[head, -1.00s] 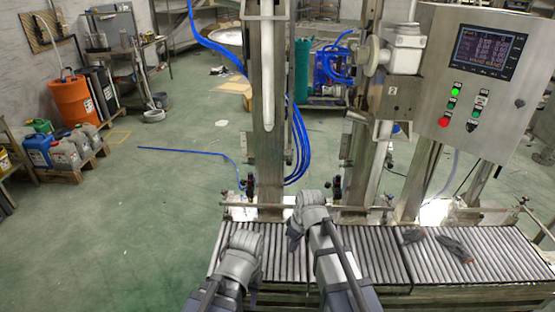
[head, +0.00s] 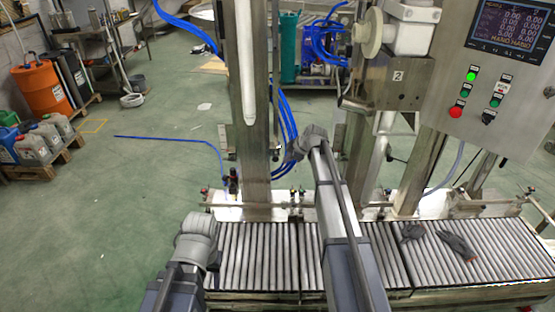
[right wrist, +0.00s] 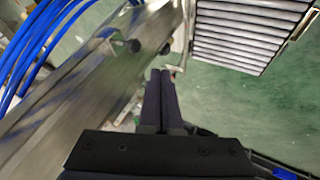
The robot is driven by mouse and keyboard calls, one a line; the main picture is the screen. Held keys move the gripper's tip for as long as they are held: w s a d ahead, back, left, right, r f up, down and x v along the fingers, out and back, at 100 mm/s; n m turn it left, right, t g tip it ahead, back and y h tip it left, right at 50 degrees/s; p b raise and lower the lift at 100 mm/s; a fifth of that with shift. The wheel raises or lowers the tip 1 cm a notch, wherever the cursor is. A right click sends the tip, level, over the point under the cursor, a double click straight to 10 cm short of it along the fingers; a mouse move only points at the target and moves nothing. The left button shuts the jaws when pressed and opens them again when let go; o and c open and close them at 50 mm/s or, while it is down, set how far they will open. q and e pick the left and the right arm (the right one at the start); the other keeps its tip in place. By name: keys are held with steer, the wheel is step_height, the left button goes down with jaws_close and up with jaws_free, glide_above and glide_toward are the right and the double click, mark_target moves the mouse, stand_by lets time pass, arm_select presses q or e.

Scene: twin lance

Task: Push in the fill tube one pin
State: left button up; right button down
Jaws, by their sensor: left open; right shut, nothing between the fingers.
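The white fill tube (head: 248,70) hangs upright along the left steel column (head: 256,170) in the head view. My right gripper (head: 286,160) is at the right side of that column, below the tube's lower end. In the right wrist view its dark fingers (right wrist: 161,73) are together and empty. Near their tips are a dark round knob (right wrist: 132,45) and a second dark knob (right wrist: 166,48). I cannot tell which, if either, is the pin, or whether the fingers touch one. My left gripper (head: 198,228) is open and apart from the column, over the conveyor's left end; its fingers are hardly visible.
The roller conveyor (head: 255,262) runs along the front, with grey gloves (head: 457,245) on its right part. Blue hoses (head: 286,125) hang close to my right gripper. A control panel (head: 490,85) stands at right.

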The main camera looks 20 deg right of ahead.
mark_target(277, 157)
steer(key=w+f+b, duration=0.2)
steer(key=w, duration=0.1)
steer(key=w+f+b, duration=0.3)
steer(key=w+a+f+b, duration=0.1)
steer(key=w+f+b, duration=0.1)
steer(key=w+f, duration=0.1)
steer(key=shift+w+a+b, duration=0.1)
steer(key=shift+w+b, duration=0.1)
steer(key=shift+b, duration=0.2)
steer(key=w, duration=0.2)
steer(key=shift+w+d, duration=0.4)
steer(key=shift+r, duration=0.1)
steer(key=shift+s, duration=0.15)
